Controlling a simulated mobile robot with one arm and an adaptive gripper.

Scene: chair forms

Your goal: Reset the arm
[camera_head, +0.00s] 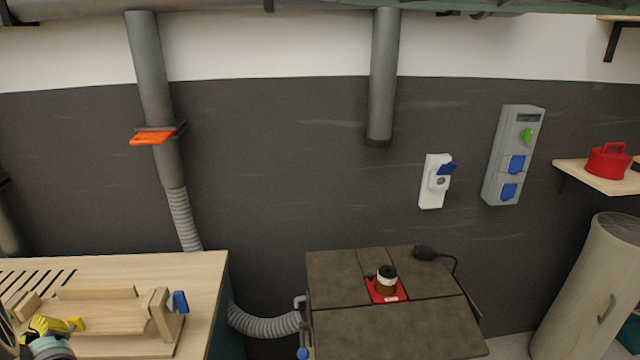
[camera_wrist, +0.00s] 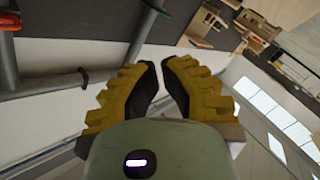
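My gripper (camera_wrist: 158,84) shows in the wrist view with its two yellow, dark-padded fingers apart at the tips and nothing between them. In the head view only part of my gripper (camera_head: 55,325) shows, at the lower left corner, in front of the left edge of the wooden workbench (camera_head: 200,275). Whether it touches the bench cannot be told. The wrist view is tilted, with the wall, pipes and windows around the fingers.
A wooden jig with a blue clamp (camera_head: 180,301) sits on the bench. A dark router table (camera_head: 400,325) with a red plate stands to the right, linked by a grey hose (camera_head: 262,325). Pipes, wall sockets (camera_head: 513,155) and a shelf with a red object (camera_head: 607,162) are behind.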

